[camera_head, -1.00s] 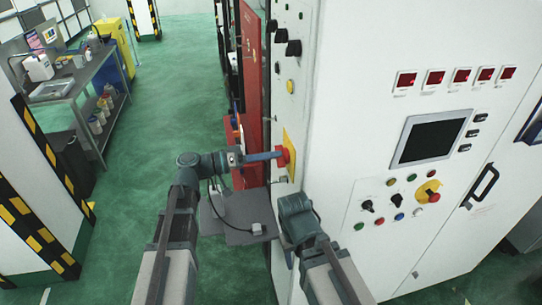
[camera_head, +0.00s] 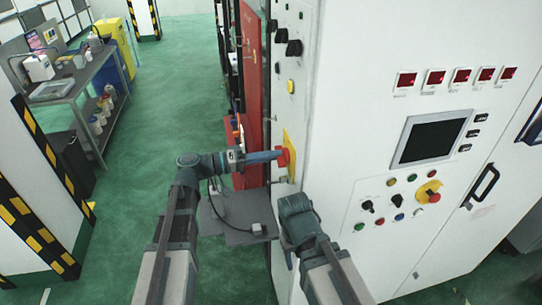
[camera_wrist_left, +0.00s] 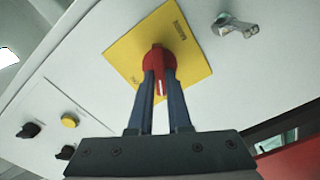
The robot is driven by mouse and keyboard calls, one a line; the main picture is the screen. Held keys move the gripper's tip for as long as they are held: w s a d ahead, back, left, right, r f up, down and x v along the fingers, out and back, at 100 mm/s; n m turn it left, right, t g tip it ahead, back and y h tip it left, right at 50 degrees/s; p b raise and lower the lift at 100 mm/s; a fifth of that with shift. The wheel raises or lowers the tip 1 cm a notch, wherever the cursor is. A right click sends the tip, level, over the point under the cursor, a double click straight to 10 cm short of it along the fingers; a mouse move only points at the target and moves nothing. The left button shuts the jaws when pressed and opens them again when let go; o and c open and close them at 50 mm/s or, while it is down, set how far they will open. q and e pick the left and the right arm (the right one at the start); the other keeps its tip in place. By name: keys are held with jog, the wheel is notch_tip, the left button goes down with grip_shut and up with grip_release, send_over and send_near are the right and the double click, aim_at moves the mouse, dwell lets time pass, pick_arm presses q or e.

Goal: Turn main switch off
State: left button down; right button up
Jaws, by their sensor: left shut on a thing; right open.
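The main switch (camera_head: 284,157) is a red knob on a yellow plate (camera_head: 291,148) on the narrow left side of the white cabinet. In the left wrist view the knob (camera_wrist_left: 158,58) sits in the middle of the yellow plate (camera_wrist_left: 190,50), which carries dark lettering. A pale mark on the knob points toward my gripper. My left gripper (camera_head: 277,156) reaches in from the left and is shut on the knob, with one dark finger on each side. Of my right arm, only the links show in front of the cabinet; its fingers are hidden.
The cabinet front has a dark screen (camera_head: 430,139), several buttons and another red knob on yellow (camera_head: 432,193). Black knobs (camera_head: 293,48) sit above the switch. A red panel (camera_head: 251,80) stands behind the gripper. Green floor (camera_head: 150,120) is clear to the left.

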pick_arm(q)
jog(key=c, duration=0.9)
grip_release()
jog(key=shift+o, duration=0.2)
jog(key=v, duration=1.3)
jog(key=shift+a, duration=0.4)
jog(key=shift+s, duration=0.1)
jog(key=s+d+f+g+y+b, duration=0.35)
jog(key=d+f, duration=0.25)
jog(key=f, duration=0.4)
jog(key=s+d+f+g+y+b, duration=0.2)
jog(key=s+d+f+y+b, duration=0.25)
jog(key=f, duration=0.65)
jog(key=s+f+y+b, duration=0.1)
jog(key=s+f+y, duration=0.2)
jog(key=f+y, duration=0.2)
jog(key=s+f+m+y+b, duration=0.1)
jog(key=s+f+y+b, duration=0.1)
jog(key=s+f+y, duration=0.2)
notch_tip(320, 180, down, 3)
jog(key=shift+s+a+f+t+y, duration=0.15)
jog(key=shift+a+t+y, duration=0.25)
jog(key=shift+y, duration=0.5)
